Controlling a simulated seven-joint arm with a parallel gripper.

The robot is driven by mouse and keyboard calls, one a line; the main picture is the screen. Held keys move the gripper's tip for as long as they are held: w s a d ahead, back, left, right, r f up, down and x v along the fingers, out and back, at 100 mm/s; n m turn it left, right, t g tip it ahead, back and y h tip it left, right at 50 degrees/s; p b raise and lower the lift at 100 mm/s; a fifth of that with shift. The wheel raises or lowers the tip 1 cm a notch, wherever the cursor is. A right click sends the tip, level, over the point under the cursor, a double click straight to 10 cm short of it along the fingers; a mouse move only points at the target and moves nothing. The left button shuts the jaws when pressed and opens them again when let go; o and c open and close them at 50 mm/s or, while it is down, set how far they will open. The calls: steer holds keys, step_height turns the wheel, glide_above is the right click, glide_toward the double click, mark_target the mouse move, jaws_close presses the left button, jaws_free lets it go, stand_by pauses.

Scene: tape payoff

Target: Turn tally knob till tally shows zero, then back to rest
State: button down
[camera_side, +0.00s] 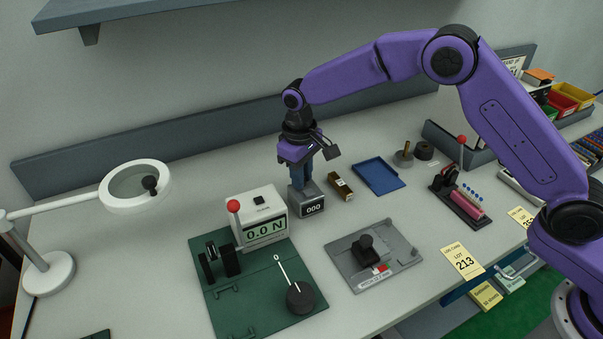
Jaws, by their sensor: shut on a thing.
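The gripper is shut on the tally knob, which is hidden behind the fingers.
The force gauge (262,216), reading 0.0 N, stands close left on a green plate (238,297). A small brown block (341,188) and a blue tray (378,176) lie right of the tally. A grey plate fixture (340,262) lies in front. A magnifier lamp (134,187) stands left.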

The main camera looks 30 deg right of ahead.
steer(key=shift+r, duration=0.1)
steer(key=c, duration=1)
jaws_free()
steer(key=r, duration=1.7)
steer(key=shift+s+a+r, duration=0.15)
steer(key=shift+a+r, duration=0.05)
steer(key=shift+a, duration=0.2)
